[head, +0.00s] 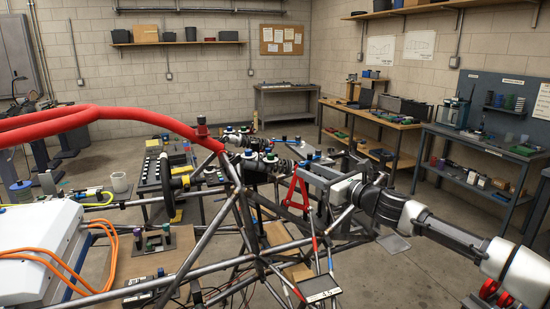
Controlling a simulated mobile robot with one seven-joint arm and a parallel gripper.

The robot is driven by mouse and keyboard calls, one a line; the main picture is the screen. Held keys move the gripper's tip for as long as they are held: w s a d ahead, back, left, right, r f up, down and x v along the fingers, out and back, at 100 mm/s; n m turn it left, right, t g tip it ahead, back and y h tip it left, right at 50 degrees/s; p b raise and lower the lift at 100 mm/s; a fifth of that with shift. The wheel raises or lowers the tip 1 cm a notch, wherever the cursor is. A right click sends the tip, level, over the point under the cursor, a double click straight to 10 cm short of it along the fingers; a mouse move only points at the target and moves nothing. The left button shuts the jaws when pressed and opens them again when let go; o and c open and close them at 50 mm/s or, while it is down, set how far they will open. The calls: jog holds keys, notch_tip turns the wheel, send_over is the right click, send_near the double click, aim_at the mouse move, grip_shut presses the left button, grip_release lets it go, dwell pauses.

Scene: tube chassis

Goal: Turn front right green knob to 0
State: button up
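Several small coloured knobs show on the tube chassis (208,264). I cannot tell which is the front right green knob, nor read any scale mark. My gripper (312,178) reaches in from the right, among the chassis tubes to the right of these parts. It looks apart from the knobs. Its fingertips are too small and cluttered to tell whether they are open.
A red padded tube (95,112) crosses the left. A red triangular stand (297,190) is close to my gripper. A white box with orange cables (40,250) is at lower left. Workbenches (375,115) line the right and back. Open floor shows at lower right.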

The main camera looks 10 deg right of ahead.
aim_at(273, 156)
jog(key=p+x, duration=0.2)
jog(key=x, duration=1.5)
jog(key=shift+a, duration=0.15)
jog(key=shift+f, duration=0.1)
grip_shut()
